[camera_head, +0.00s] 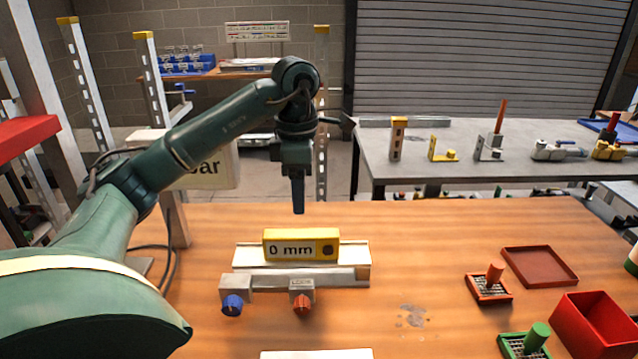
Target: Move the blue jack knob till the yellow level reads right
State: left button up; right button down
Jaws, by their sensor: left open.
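The yellow level (301,244) sits on a white and grey fixture (355,255) on the wooden table, and its face reads "0 mm". The blue jack knob (233,304) is at the fixture's front left, low near the table. An orange-red knob (302,303) is to its right, under a small label too small to read. My left gripper (298,207) points down above and behind the level, apart from it and from both knobs. It is seen edge-on and holds nothing that I can see. My right gripper is not in view.
A red box (597,322), a shallow tray (541,266), an orange-handled piece (491,284) and a green-handled piece (525,341) stand at the right. A white edge (316,354) shows at the front. Table between fixture and these is clear.

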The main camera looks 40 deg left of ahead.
aim_at(233, 305)
jog(key=k, duration=1)
